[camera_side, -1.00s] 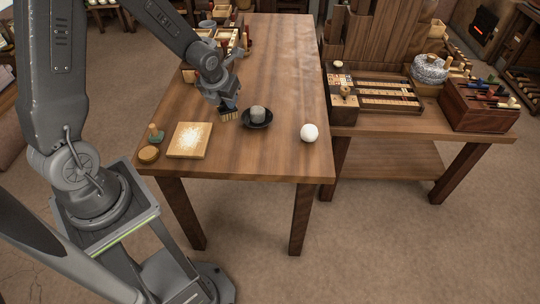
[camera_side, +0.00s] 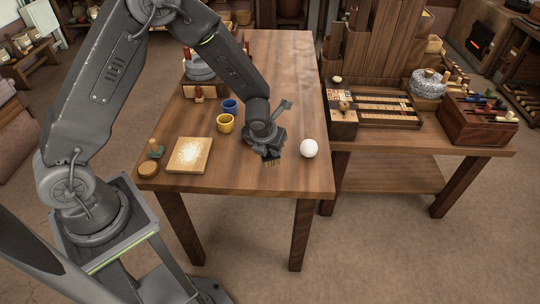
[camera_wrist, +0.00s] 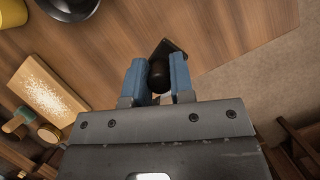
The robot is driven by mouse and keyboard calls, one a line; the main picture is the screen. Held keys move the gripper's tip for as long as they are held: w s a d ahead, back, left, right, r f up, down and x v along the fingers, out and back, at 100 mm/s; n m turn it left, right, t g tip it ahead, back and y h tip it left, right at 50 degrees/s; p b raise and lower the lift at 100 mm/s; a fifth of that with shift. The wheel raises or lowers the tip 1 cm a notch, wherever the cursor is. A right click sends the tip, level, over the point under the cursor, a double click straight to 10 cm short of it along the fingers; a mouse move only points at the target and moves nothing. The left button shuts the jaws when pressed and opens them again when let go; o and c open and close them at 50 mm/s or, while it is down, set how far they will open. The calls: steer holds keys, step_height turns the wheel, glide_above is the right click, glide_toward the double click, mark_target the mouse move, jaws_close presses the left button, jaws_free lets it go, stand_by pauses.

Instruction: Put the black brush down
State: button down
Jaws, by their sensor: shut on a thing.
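I cannot tell whether the bristles touch the wooden table (camera_side: 240,181).
A black dish (camera_wrist: 108,22) is close by, hidden behind my gripper in the side view. A yellow cup (camera_side: 225,123), blue cup (camera_side: 230,106) and dusted board (camera_side: 189,155) are to the left. Bare table lies in front.

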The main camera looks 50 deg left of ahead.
mark_target(270, 156)
steer(key=shift+f, duration=1.8)
steer(key=shift+f, duration=0.1)
steer(key=c, duration=1)
jaws_free()
